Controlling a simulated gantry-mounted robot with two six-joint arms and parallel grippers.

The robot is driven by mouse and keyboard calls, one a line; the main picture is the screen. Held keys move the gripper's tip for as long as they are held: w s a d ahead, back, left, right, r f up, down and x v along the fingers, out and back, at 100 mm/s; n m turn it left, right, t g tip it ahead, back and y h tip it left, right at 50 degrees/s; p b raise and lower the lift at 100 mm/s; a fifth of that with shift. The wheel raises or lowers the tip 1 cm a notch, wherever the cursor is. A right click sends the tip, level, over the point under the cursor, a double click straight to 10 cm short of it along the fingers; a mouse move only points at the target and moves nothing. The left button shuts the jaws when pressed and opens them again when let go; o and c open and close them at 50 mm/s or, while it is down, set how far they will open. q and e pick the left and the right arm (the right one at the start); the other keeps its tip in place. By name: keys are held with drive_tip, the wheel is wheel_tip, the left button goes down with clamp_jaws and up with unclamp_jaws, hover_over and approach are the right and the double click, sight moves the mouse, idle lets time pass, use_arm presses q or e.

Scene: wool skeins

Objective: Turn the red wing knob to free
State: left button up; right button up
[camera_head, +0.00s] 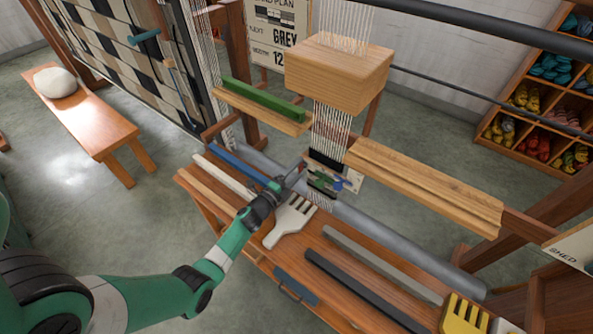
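No red wing knob can be made out in the head view. My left arm comes in from the lower left, and its gripper (292,177) is over the loom's front, beside the narrow woven strip (322,180) with its warp threads. The gripper is small and dark here, so I cannot tell whether its fingers are open, shut or holding something. A pale fork-shaped beater (290,222) lies on the wooden bench just below and right of the gripper. My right gripper is not in view.
A grey roller (400,247) runs along the loom under the wooden rail (425,185). A wooden block (338,72) hangs around the warp above. Dark and grey bars (362,290) and a yellow comb (462,315) lie at the lower right. Wool shelves (545,95) stand at the right.

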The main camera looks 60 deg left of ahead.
use_arm(q)
drive_tip(key=p+v, duration=0.4)
drive_tip(key=v, duration=0.7)
drive_tip(key=shift+s+d, duration=0.1)
drive_tip(key=shift+s, duration=0.2)
